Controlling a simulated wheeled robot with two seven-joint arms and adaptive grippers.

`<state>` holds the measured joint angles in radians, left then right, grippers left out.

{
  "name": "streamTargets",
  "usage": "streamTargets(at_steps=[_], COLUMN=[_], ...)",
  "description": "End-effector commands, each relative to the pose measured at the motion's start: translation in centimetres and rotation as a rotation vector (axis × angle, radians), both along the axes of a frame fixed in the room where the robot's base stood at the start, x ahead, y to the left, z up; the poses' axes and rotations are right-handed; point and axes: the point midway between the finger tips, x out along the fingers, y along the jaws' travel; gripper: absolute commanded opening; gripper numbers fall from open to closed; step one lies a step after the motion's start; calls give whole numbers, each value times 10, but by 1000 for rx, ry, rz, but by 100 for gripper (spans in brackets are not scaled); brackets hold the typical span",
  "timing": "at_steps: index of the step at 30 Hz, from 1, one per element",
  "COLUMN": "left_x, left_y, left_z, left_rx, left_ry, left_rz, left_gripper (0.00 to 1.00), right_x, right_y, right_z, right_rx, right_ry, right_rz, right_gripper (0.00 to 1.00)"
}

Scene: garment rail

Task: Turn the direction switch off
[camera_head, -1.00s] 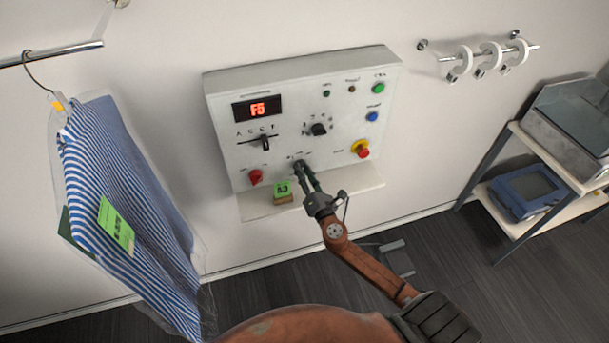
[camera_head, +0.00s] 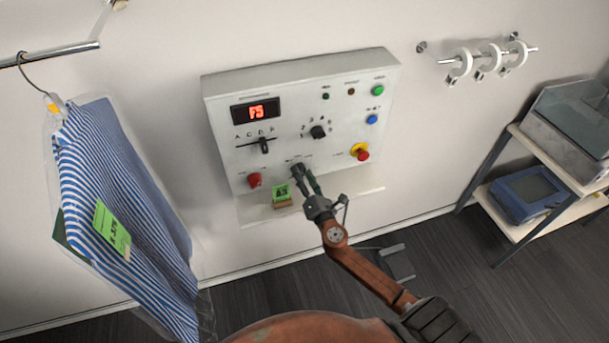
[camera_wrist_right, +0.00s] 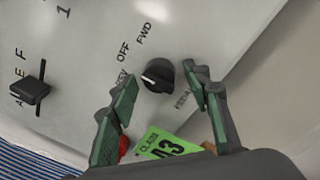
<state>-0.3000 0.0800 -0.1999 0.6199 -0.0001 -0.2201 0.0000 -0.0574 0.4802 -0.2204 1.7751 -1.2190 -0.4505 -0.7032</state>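The direction switch (camera_wrist_right: 158,75) is a black rotary knob marked REV, OFF and FWD on the grey control panel (camera_head: 220,115). A pale mark on the knob seems to face the REV side, but I cannot be sure. My right gripper (camera_head: 303,172) is at the panel's lower middle and mostly hides the knob in the head view. In the right wrist view, its green-padded fingers (camera_wrist_right: 160,85) are apart on either side of the knob, with gaps visible between knob and pads. My left gripper is not in view.
A red knob (camera_head: 254,180), slider (camera_head: 264,146), dial (camera_head: 318,132) and emergency stop (camera_head: 362,153) are on the panel. A green class tag (camera_head: 282,191) stands on the ledge (camera_head: 350,198) below. A bagged striped shirt (camera_head: 130,215) hangs left; a shelf cart (camera_head: 555,160) stands right.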

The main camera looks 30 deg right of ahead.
Motion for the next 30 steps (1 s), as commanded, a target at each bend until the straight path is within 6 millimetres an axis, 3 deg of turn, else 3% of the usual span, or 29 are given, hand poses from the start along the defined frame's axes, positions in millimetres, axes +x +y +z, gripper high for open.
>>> streamTargets(at_steps=[11,24,30], left_x=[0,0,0], left_y=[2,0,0], left_z=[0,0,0], left_rx=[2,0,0], left_ry=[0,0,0], left_rz=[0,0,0], left_gripper=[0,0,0], right_x=[-7,-89,-113], right_y=[2,16,20], right_z=[-1,-6,-6], right_rx=[0,1,1], right_ry=[1,3,1], right_rz=[1,0,1], right_gripper=[46,46,46])
